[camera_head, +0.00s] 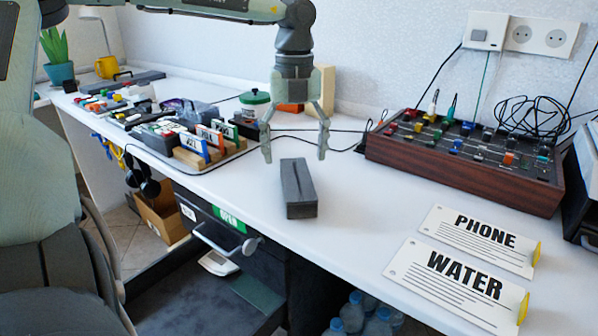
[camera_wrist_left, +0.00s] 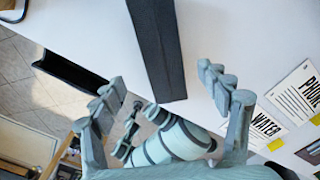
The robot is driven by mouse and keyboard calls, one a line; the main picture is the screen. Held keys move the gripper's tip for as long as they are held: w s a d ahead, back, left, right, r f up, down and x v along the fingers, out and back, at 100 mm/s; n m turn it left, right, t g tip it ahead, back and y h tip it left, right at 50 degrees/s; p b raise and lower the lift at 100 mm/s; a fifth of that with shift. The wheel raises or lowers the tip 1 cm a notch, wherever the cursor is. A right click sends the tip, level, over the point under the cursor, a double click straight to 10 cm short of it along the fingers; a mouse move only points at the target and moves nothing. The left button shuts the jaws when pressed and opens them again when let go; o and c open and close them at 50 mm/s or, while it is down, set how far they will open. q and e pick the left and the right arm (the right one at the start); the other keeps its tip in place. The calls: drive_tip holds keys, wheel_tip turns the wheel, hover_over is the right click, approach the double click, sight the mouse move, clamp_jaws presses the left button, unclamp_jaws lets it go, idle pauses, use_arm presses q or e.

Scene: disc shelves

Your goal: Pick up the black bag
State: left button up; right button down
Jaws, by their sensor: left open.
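The black bag (camera_head: 298,188) is a dark, box-shaped case with a seam along its top, lying on the white table. It also shows in the left wrist view (camera_wrist_left: 158,50), at the top centre. My left gripper (camera_head: 294,155) points down just above and behind the bag, its two fingers spread wide. In the left wrist view the open fingers (camera_wrist_left: 160,85) stand on either side of the bag's near end, with nothing between them held. My right gripper cannot be made out in the head view.
A wood-sided mixer (camera_head: 465,165) with cables stands at the right. PHONE (camera_head: 480,240) and WATER (camera_head: 455,285) cards lie at the front right. A wooden rack (camera_head: 210,153) with discs and a green-lidded tub (camera_head: 255,104) are at the left. The table around the bag is clear.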

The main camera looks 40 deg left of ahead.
sight(297, 177)
use_arm(q)
drive_tip(key=shift+w+a+f, duration=0.1)
drive_tip(key=shift+w+a, duration=0.2)
drive_tip(key=shift+w, duration=0.05)
drive_tip(key=f, duration=0.7)
drive_tip(key=shift+d+f, duration=0.2)
drive_tip(key=shift+f, duration=0.05)
drive_tip(key=c, duration=1.3)
drive_tip(key=shift+r, duration=0.1)
drive_tip(key=shift+c, duration=1)
drive_tip(key=shift+r, duration=0.1)
